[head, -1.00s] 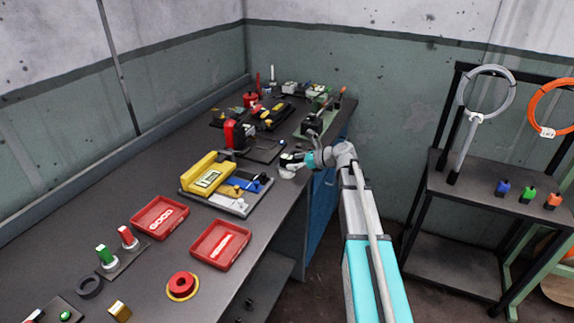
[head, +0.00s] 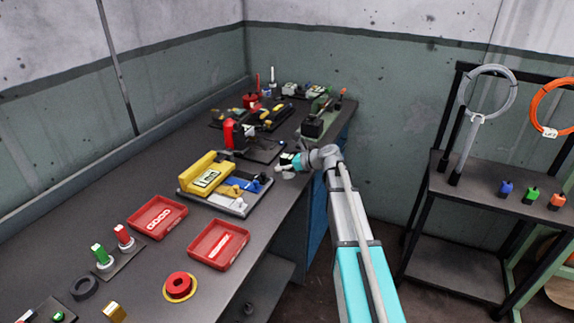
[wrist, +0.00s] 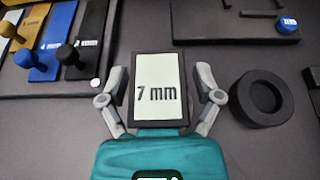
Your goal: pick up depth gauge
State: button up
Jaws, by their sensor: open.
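My gripper (wrist: 160,97) reaches over the bench with its fingers spread. A dark-framed pale panel (wrist: 158,88) reading "7 mm" shows between the fingers in the wrist view. Its lower edge meets my teal gripper body; I cannot tell whether it is the depth gauge or part of my gripper, nor whether the fingers touch it. In the head view my gripper (head: 286,166) is just right of a board (head: 238,209) bearing a yellow device with a display (head: 204,168). No other thing is clearly marked as a depth gauge.
A black ring (wrist: 237,100) lies to the right of my fingers. Black (wrist: 92,57) and blue (wrist: 55,44) knobbed pieces are at upper left. Red trays (head: 219,262) stand nearer in the head view. A dark rack (head: 470,195) is at right.

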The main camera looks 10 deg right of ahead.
grip_shut()
dwell(0.4)
jog(key=shift+r, duration=0.1)
notch_tip(320, 180, up, 3)
jog(key=p, duration=0.2)
jog(key=shift+f+p, duration=0.2)
jog(key=shift+p, duration=0.15)
jog(key=s+r+p, duration=1)
jog(key=s, duration=0.4)
jog(key=shift+r, duration=0.15)
jog(key=shift+d, duration=0.1)
